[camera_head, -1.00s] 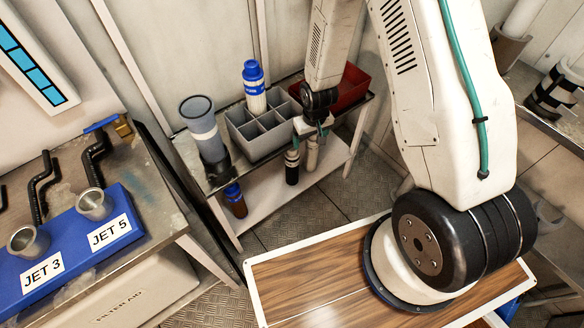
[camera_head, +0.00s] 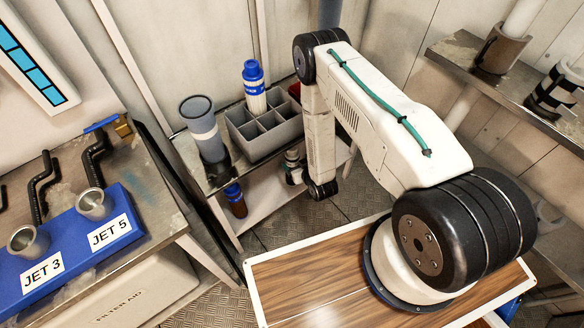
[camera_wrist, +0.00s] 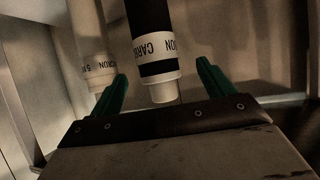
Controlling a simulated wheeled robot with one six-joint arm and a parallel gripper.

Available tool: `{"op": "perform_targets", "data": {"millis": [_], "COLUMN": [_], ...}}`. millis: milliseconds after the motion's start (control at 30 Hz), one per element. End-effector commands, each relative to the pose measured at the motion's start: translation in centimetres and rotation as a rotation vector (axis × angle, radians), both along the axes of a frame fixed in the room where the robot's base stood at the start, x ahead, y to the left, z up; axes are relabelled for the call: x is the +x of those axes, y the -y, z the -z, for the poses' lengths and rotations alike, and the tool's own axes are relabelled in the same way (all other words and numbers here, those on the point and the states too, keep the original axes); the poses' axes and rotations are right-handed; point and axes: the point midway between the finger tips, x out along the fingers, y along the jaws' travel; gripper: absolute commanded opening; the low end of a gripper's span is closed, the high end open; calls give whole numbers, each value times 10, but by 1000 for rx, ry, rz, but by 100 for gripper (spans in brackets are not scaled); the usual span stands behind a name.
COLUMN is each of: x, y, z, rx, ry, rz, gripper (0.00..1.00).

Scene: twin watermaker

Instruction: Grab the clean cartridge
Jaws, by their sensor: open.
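My gripper (camera_wrist: 161,72) is open, with its two green fingers showing in the wrist view. A black cartridge (camera_wrist: 150,20) with a white band lettered "CARBON" and a white end stands between and beyond the fingertips, with a gap on the right; its exact depth is unclear. A white cartridge (camera_wrist: 88,30) lettered in part "MICRON" stands to its left, behind the left finger. Which one is the clean cartridge I cannot tell.
The small shelf unit carries a grey divided bin (camera_head: 240,138), a grey cup (camera_head: 205,135) and a white bottle with a blue cap (camera_head: 253,85). A brown bottle (camera_head: 236,203) stands on its lower shelf (camera_head: 268,205). Another shelf (camera_head: 465,62) is at right.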

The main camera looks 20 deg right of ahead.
Motion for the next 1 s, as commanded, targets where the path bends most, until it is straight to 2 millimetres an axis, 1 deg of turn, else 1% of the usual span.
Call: {"op": "perform_targets", "data": {"millis": [33, 167, 300, 433, 567, 733, 767, 800, 867, 900, 967, 1000], "x": [6, 18, 36, 50, 56, 56, 56, 56, 56, 56, 56, 56], "y": [-1, -1, 0, -2, -2, -2, -2, -2, -2, -2, -2, -2], "z": [3, 11, 23, 31, 34, 34, 34, 34, 34, 34, 34, 34], "rx": [0, -1, 0, 0, -1, -1, -1, -1, -1, -1, -1, -1], "ry": [1, -1, 0, -1, -3, -3, -3, -3, -3, -3, -3, -3], "rz": [0, 1, 0, 0, 1, 1, 1, 1, 1, 1, 1, 1], "gripper": [81, 81, 81, 81, 81, 81, 78, 67, 50, 39, 22, 11]}}
